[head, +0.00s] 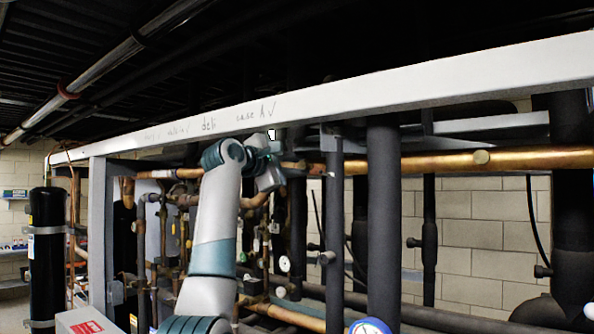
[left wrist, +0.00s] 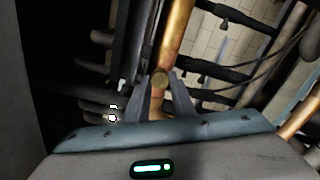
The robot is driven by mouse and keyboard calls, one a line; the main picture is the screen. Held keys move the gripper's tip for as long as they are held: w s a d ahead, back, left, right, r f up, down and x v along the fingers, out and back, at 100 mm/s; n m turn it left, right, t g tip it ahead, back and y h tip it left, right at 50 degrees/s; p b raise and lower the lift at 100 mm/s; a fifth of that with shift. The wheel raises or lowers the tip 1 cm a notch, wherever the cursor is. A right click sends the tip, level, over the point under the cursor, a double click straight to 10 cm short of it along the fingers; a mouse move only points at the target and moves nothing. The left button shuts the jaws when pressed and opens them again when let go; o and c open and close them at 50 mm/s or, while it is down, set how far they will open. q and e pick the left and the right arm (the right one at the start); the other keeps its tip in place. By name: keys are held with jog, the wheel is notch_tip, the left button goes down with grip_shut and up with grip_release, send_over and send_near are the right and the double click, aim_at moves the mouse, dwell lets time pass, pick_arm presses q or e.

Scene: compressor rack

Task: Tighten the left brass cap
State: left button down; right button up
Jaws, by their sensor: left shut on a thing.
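In the left wrist view, a round brass cap (left wrist: 160,79) sits on a copper pipe (left wrist: 178,38) between the tips of my left gripper (left wrist: 161,84). The two grey fingers close on it from both sides. In the head view my left gripper (head: 276,178) is up at the copper pipe just below the white beam, and it hides the cap it holds. My right gripper is in neither view.
A long white beam (head: 340,97) with handwriting crosses just above my left gripper. Dark insulated vertical pipes (head: 383,230) stand to its right, and thinner copper pipes crowd below and left. A block wall (head: 470,215) is behind.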

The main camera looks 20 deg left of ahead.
pick_arm(q)
jog(key=m+b, duration=0.1)
jog(key=m, duration=0.2)
jog(key=shift+f+m, duration=0.15)
jog(key=shift+m, duration=0.25)
jog(key=m, duration=0.3)
jog(key=shift+m, duration=0.3)
jog(key=m, duration=0.3)
jog(key=shift+m, duration=0.3)
jog(key=m, duration=0.3)
jog(key=shift+w+m, duration=0.1)
jog(key=shift+m, duration=0.2)
jog(key=shift+f+m+p, duration=0.2)
jog(key=shift+m+p, duration=1.15)
jog(key=shift+m, duration=6.55)
